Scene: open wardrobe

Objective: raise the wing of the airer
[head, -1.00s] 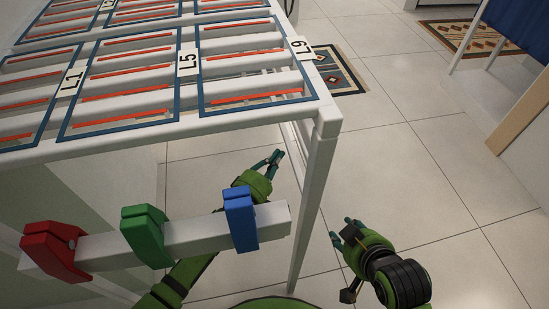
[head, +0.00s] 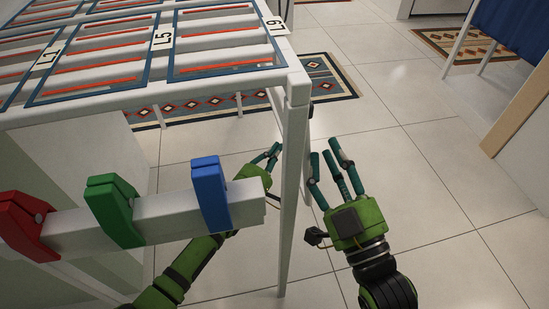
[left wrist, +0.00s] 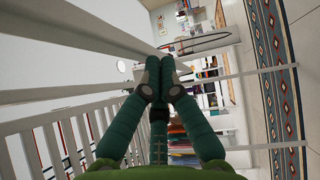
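The white airer (head: 297,88) fills the upper left of the head view, its slatted top carrying blue-edged frames, orange strips and labels L1, L5 and L9. I cannot tell which part is its wing. In the left wrist view, white slats (left wrist: 62,140) and long white bars lie on the left. My left gripper (head: 268,155) is beneath the airer's near corner, left of its leg. In the left wrist view its two side fingertips (left wrist: 160,68) meet; the third finger's tip is hidden. My right gripper (head: 330,160) is right of the leg, fingers apart and empty.
A white bar (head: 150,218) with red (head: 25,222), green (head: 113,210) and blue (head: 211,195) clips crosses the front left. A patterned rug (head: 325,80) lies behind the airer. Tiled floor (head: 430,190) is clear on the right. A blue cloth (head: 507,30) hangs at the far right.

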